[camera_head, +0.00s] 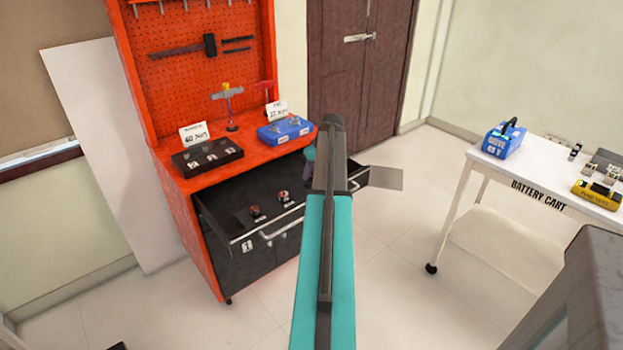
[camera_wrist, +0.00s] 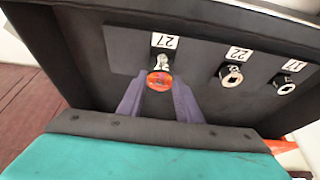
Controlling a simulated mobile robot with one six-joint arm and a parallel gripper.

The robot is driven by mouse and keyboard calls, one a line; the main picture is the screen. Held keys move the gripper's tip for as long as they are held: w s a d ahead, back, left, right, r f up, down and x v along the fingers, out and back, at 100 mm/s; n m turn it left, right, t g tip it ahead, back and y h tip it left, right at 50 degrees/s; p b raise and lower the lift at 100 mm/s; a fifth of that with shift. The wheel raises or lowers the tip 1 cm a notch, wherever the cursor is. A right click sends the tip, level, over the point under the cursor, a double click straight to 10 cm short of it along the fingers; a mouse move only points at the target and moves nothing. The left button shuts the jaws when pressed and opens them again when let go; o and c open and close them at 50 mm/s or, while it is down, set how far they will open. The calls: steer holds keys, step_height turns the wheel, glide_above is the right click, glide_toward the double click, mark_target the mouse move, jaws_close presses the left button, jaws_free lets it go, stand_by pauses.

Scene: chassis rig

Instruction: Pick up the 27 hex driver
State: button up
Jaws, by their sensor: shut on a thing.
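The 27 hex driver (camera_wrist: 160,80) shows in the wrist view as a small metal piece with an orange-red round end, beside a white label reading 27 (camera_wrist: 165,41). My gripper (camera_wrist: 158,92) has its two purple fingers on either side of it, shut on it. The driver is still at its place in the dark drawer (camera_head: 225,222), close to its label.
Two similar drivers, by label 22 (camera_wrist: 231,76) and another label (camera_wrist: 284,84), lie in the same drawer. The open drawer juts from the orange cabinet (camera_head: 190,185). A black tray (camera_head: 207,157) and blue case (camera_head: 285,131) stand on top. A battery cart (camera_head: 540,185) stands right, with clear floor between.

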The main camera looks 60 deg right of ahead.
step_height(320, 180, up, 7)
steer(key=shift+r, duration=0.15)
stand_by(0.8)
